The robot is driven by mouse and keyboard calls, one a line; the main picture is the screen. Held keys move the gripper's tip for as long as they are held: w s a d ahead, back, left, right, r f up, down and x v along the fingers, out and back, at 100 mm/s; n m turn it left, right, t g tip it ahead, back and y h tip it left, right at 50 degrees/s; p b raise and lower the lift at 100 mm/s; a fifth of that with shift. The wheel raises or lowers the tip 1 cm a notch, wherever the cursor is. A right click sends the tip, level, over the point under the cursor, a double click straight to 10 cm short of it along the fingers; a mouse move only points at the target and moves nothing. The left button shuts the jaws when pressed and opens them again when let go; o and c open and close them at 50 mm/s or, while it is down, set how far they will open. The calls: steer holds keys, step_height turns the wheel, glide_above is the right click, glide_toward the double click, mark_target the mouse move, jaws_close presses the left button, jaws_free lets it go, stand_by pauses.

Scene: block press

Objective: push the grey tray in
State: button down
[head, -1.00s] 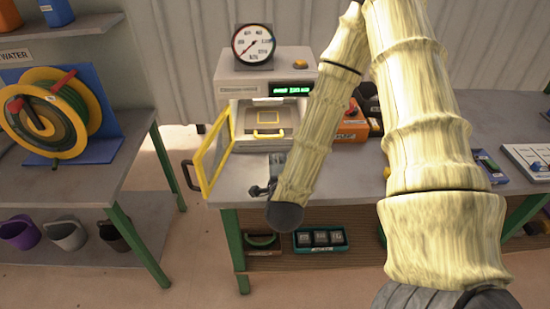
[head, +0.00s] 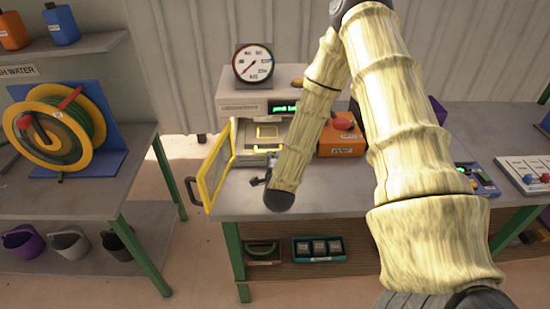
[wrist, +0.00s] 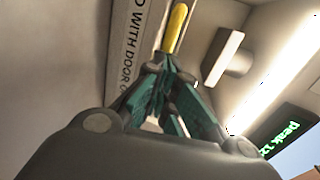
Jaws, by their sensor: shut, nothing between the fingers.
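The grey tray (head: 246,143) sits in the open chamber of the press (head: 240,106), with a yellow square outline on top and a yellow handle (head: 264,151) at its front. My arm covers its right part in the head view. My gripper (wrist: 160,66) is shut and empty in the wrist view, its teal fingertips pointing toward a yellow bar (wrist: 175,28) that looks like the handle. Whether they touch cannot be told. In the head view my gripper (head: 257,181) is a small dark shape in front of the tray, partly hidden by my arm.
The yellow-framed press door (head: 213,167) stands open at the left of the chamber. A round gauge (head: 253,64) sits on the press. An orange box with a red button (head: 341,140) stands to the right. The bench front (head: 330,205) is clear.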

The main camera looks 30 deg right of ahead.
mark_target(274, 146)
steer(key=shift+w+f, duration=0.1)
steer(key=shift+w, duration=0.05)
steer(key=shift+r+b+x, duration=0.25)
steer(key=shift+b+x, duration=0.5)
steer(key=shift+x, duration=0.5)
steer(key=shift+w+r, duration=0.1)
steer(key=shift+r, duration=0.1)
steer(key=shift+d, duration=0.1)
steer(key=shift+s+a, duration=0.25)
steer(key=shift+s, duration=0.2)
steer(key=b+v, duration=0.3)
steer(key=v, duration=1)
steer(key=shift+b, duration=0.4)
steer(key=shift+s, duration=0.15)
